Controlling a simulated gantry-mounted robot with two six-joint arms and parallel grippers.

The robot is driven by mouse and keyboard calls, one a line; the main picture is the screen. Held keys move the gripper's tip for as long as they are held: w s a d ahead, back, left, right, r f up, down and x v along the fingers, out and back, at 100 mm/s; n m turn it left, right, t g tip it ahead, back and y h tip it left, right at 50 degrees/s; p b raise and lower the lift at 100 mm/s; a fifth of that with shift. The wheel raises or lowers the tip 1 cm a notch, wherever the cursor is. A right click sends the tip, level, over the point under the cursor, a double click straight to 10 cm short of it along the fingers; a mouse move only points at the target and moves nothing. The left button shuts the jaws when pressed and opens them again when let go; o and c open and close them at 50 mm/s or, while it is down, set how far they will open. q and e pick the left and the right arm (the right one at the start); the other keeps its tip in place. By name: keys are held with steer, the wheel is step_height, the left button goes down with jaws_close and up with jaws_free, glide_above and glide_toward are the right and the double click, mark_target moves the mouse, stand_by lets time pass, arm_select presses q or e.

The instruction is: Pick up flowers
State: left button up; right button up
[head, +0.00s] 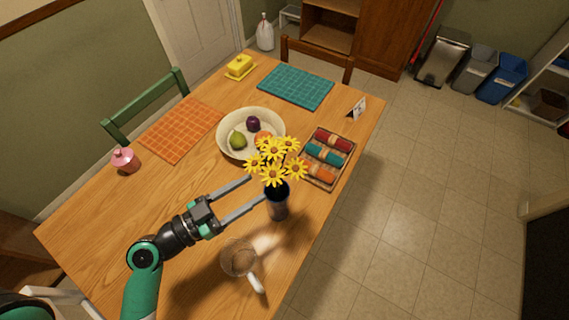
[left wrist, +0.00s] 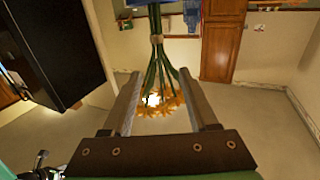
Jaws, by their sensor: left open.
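Yellow flowers (head: 276,160) stand upright in a dark vase (head: 278,204) near the right edge of the wooden table. My left gripper (head: 257,189) is open, with its fingers pointing at the vase from the left, just below the blooms. In the left wrist view the two fingers (left wrist: 158,76) reach up on either side of the green stems (left wrist: 158,52), which are bound by a tan band. Orange-yellow blooms show between the fingers there. Whether a finger touches the stems or vase cannot be told. My right gripper is not in view.
A clear glass vessel (head: 238,258) with a white handle stands in front of the vase. Behind are a fruit bowl (head: 228,145) and a tray of rolled cloths (head: 337,166). A pink jar (head: 125,160) stands at left. The table's left front is mostly clear.

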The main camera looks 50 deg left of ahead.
arm_select(q)
steer(key=w+d+p, duration=0.1)
steer(key=w+p, duration=0.1)
steer(key=w, duration=0.8)
steer(key=shift+w+d+p, duration=0.25)
steer(key=shift+w+p, duration=0.1)
steer(key=shift+w, duration=0.05)
jaws_close()
